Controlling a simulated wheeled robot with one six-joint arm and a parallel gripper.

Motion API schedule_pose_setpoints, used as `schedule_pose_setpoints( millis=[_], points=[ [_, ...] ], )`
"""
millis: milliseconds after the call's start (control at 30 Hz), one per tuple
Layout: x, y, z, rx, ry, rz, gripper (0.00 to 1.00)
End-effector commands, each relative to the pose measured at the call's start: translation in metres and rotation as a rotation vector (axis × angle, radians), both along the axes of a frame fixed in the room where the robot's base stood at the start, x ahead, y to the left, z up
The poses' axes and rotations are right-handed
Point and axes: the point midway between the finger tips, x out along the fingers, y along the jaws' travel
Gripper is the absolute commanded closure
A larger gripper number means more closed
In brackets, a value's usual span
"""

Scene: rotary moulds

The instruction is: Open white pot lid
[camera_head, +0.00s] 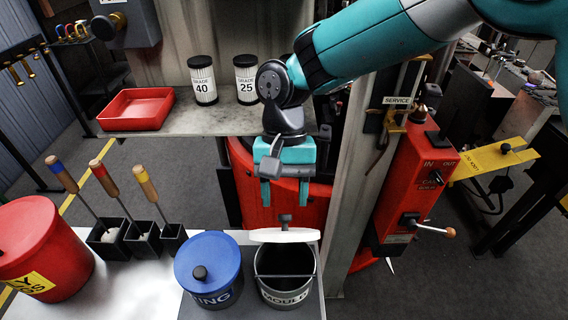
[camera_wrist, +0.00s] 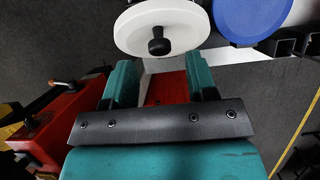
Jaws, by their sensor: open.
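The white pot lid (camera_head: 284,236) stands tilted up at the back rim of a dark pot (camera_head: 288,296) lettered "MOULD". The pot's mouth shows open, with a thin bar across it. The lid's black knob (camera_head: 286,220) faces up and back. My gripper (camera_head: 285,203) is open and empty, pointing down above the knob and apart from it. In the wrist view the lid (camera_wrist: 190,25) and its knob (camera_wrist: 159,46) lie beyond my open gripper (camera_wrist: 161,75), with nothing between the fingers.
A blue-lidded pot (camera_head: 208,262) stands just left of the white-lidded pot. A red pot (camera_head: 35,245) and black holders (camera_head: 140,240) with handled tools are farther left. Behind are a shelf (camera_head: 225,122) with jars and a red tray (camera_head: 136,108). A red control box (camera_head: 415,185) is at right.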

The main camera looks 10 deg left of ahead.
Motion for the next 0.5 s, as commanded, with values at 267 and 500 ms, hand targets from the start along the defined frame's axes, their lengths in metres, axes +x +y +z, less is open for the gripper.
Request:
schedule_pose_setpoints(
  millis=[267,500],
  points=[
    [0.024,0.003,0.057,0.001,-0.003,0.000,0.48],
    [0.032,0.005,0.079,0.000,-0.001,0.000,0.48]
  ],
)
